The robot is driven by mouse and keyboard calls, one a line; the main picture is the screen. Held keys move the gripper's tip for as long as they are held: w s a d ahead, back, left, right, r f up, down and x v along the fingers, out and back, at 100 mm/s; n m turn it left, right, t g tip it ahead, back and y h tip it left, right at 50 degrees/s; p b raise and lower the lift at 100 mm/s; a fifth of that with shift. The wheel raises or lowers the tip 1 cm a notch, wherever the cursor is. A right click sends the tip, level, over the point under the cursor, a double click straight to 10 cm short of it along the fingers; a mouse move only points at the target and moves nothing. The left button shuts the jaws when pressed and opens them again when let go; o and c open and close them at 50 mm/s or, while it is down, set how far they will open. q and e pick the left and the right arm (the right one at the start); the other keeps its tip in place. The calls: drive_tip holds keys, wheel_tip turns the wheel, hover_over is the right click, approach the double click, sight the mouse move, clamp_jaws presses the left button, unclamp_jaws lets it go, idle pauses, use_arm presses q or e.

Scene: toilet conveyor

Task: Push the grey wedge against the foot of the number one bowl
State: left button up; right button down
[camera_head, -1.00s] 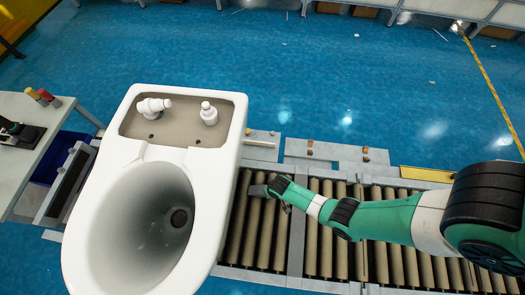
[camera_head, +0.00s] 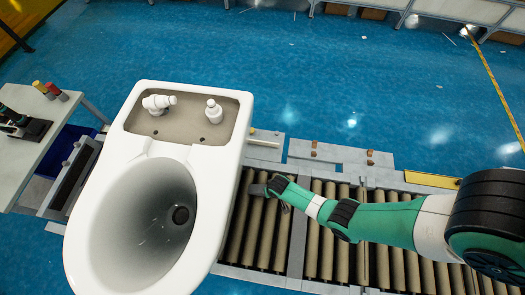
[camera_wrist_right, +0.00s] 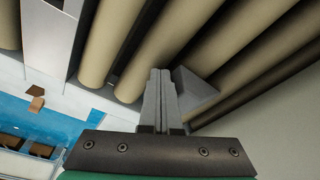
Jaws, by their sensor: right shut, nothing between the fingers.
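The white toilet bowl (camera_head: 105,190) stands on the roller conveyor in the head view; no number shows on it. Its foot is hidden there by its rim. In the right wrist view the grey wedge (camera_wrist_right: 196,90) lies on the rollers, just right of the fingers of my right gripper (camera_wrist_right: 160,78). These fingers are shut together with nothing between them. They appear to be beside the wedge, but contact is unclear. A white surface (camera_wrist_right: 275,120), probably the bowl, lies right of the wedge. In the head view my right gripper (camera_head: 262,189) is right of the bowl.
Bare conveyor rollers (camera_head: 278,235) run right of the bowl, beneath my right arm. A grey rail crosses (camera_head: 298,230) between roller sections. A white table (camera_head: 25,145) with small coloured items stands at the left. Blue floor (camera_head: 300,65) is open behind.

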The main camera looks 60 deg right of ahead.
drive_tip(key=shift+w+a, duration=0.15)
drive_tip(key=shift+w, duration=0.3)
idle(0.8)
drive_tip(key=shift+s+d+r+p, duration=0.1)
drive_tip(key=shift+s+d+p, duration=0.15)
drive_tip(key=shift+s, duration=0.3)
drive_tip(key=shift+s+d, duration=0.1)
drive_tip(key=shift+s, duration=0.35)
drive_tip(key=w+d+p+v, duration=0.1)
drive_tip(key=p+v, duration=0.7)
drive_tip(key=p, duration=0.1)
drive_tip(key=shift+w+r, duration=0.15)
drive_tip(key=shift+r, duration=0.35)
